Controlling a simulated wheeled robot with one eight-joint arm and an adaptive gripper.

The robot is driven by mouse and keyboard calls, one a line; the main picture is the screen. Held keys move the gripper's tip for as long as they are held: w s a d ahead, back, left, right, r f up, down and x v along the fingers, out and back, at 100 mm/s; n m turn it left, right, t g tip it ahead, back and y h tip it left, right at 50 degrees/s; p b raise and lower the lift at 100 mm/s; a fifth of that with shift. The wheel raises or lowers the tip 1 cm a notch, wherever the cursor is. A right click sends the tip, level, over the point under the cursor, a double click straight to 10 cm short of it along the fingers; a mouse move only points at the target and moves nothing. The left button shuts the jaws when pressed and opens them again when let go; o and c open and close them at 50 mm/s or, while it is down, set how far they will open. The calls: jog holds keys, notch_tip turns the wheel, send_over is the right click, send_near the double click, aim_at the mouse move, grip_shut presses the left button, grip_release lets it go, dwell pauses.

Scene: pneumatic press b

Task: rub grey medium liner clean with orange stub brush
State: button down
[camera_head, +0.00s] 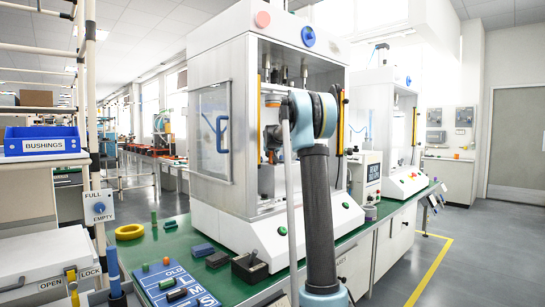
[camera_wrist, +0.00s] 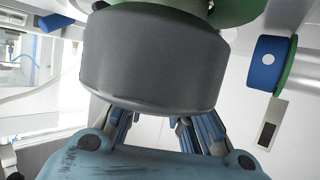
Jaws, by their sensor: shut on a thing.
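A large grey cylinder (camera_wrist: 150,55), which I take for the grey medium liner, fills the upper middle of the wrist view, with green round parts above it. My gripper (camera_wrist: 152,122) reaches up from below, its fingers converging behind the liner's lower edge. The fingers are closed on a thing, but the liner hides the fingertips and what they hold. The orange stub brush does not show clearly in either view. In the head view my gripper (camera_head: 272,138) is inside the open press cabinet (camera_head: 215,75), partly covered by my arm.
A blue knob-like cylinder (camera_wrist: 265,64) with a green flange is right of the liner. The cabinet's door frame and side walls stand close around my arm. The green bench (camera_head: 150,246) holds a yellow ring (camera_head: 130,232), a blue liner board (camera_head: 155,285) and a dark block (camera_head: 249,267).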

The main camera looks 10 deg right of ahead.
jog(key=shift+r, duration=3)
jog(key=shift+r, duration=1.5)
